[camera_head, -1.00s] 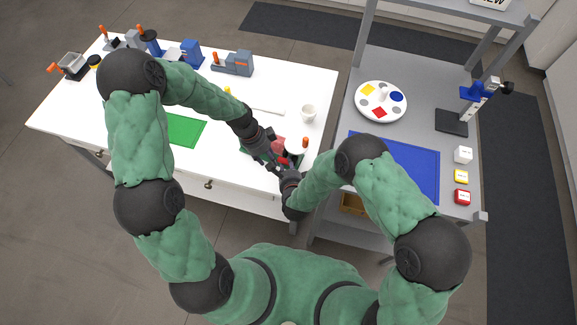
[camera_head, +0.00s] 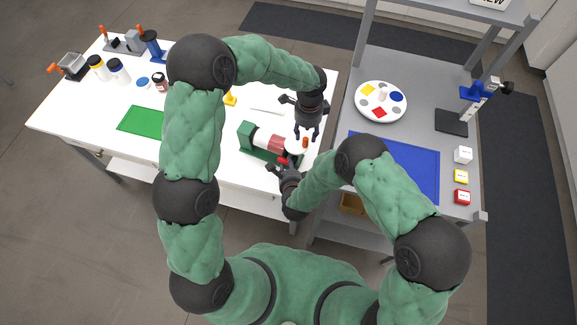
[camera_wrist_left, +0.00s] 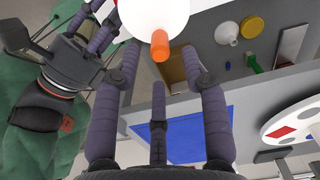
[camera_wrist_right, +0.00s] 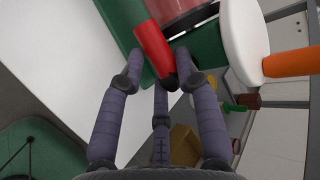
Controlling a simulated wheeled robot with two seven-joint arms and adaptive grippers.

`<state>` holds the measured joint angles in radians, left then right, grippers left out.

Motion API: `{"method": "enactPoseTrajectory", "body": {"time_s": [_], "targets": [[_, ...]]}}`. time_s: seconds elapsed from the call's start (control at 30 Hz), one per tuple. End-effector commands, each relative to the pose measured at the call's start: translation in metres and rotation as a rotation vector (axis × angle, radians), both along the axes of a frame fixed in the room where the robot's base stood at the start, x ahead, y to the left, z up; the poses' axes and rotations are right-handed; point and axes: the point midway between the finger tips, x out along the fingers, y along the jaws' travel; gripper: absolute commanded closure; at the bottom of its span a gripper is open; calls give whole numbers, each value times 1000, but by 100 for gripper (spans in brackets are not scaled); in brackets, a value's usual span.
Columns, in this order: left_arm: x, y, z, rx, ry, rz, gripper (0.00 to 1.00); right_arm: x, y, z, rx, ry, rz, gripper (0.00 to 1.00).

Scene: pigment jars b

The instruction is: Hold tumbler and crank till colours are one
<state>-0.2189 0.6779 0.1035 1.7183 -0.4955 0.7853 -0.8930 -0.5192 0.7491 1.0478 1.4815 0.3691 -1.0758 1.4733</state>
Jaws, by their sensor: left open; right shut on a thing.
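The tumbler stands near the white table's front right edge, with a green frame (camera_head: 246,132) and a reddish jar (camera_head: 268,141) lying in it. Its white crank disc (camera_head: 293,149) with an orange knob (camera_head: 305,143) is at the right end. My right gripper (camera_head: 286,166) is shut on the tumbler's red handle (camera_wrist_right: 153,48), in front of the frame. My left gripper (camera_head: 307,131) is open and points down over the crank. In the left wrist view the orange knob (camera_wrist_left: 160,45) lies between the spread fingertips, with the white disc (camera_wrist_left: 155,12) behind. Contact with the knob cannot be told.
A green mat (camera_head: 143,119) and several jars (camera_head: 118,70) are on the white table's left part. The grey table at right holds a round white palette (camera_head: 364,106), a blue mat (camera_head: 415,170), a stand (camera_head: 452,122) and labelled cubes (camera_head: 461,177).

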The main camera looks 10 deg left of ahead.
Motion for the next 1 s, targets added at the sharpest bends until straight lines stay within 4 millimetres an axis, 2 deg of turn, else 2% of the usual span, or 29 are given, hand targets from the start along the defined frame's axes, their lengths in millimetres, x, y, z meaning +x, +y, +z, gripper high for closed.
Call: {"method": "enactPoseTrajectory", "body": {"time_s": [0.2, 0.4, 0.8, 0.83, 0.97, 1.0], "targets": [[0, 0, -27, 0, 2, 1, 56, 1, 0, 1, 1, -2, -1, 100], [0, 0, -42, -1, 1, 0, 56, 1, 0, 1, 1, -2, -2, 100], [0, 0, -47, -2, 0, 0, 56, 1, 0, 1, 1, -2, -2, 100], [0, 0, -47, -1, 0, 0, 58, 1, 0, 1, 1, -2, -2, 100], [0, 0, -47, -2, 0, 0, 95, 1, 0, 1, 1, -2, -2, 100], [0, 0, -47, -2, 0, 0, 100, 1, 0, 1, 1, -2, -2, 100]]}}
